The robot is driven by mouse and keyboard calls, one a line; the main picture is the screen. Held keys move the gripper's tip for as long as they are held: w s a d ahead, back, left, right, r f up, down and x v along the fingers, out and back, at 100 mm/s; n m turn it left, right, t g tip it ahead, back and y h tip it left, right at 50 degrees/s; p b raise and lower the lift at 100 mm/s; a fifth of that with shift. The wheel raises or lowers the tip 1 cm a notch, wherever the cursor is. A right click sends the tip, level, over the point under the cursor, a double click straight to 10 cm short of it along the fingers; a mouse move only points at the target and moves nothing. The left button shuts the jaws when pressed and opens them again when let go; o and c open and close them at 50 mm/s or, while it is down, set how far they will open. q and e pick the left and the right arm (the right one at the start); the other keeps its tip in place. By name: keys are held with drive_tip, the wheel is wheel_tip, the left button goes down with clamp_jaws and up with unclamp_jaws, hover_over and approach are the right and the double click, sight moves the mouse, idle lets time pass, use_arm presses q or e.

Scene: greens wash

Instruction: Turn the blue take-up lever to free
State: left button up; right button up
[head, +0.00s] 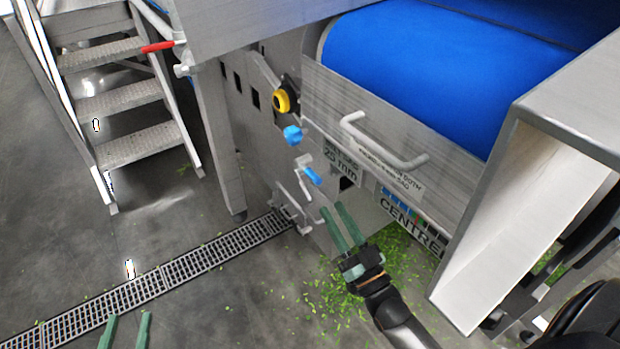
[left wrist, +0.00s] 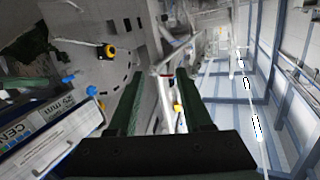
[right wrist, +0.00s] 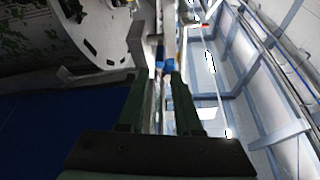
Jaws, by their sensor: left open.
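The blue take-up lever (head: 312,176) is a short blue grip on a grey metal arm, low on the side of the steel machine. It also shows in the left wrist view (left wrist: 91,90). My right gripper (head: 331,208) is open and empty, its green fingers pointing up toward the lever from just below and right, apart from it in the head view. In the right wrist view (right wrist: 156,76) blue parts show just beyond the fingertips; I cannot tell which are the lever. My left gripper (head: 129,318) is open and empty at the bottom left, far from the lever.
A blue round knob (head: 293,134) and a yellow knob (head: 282,101) sit above the lever. A steel handle bar (head: 385,140) and blue belt (head: 445,60) lie to the right. A floor drain (head: 160,278), green scraps and steel steps (head: 125,105) are around.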

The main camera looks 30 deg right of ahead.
sight(317, 184)
drive_tip(key=b+x, duration=0.1)
drive_tip(key=x, duration=0.8)
drive_tip(key=shift+w+r, duration=0.1)
drive_tip(key=shift+w, duration=0.35)
clamp_jaws()
use_arm(q)
drive_tip(key=shift+m+t+h, duration=0.5)
drive_tip(key=shift+t+h, duration=0.2)
drive_tip(key=shift+t, duration=0.2)
wheel_tip(317, 184, up, 5)
drive_tip(key=shift+w+d+r, duration=0.15)
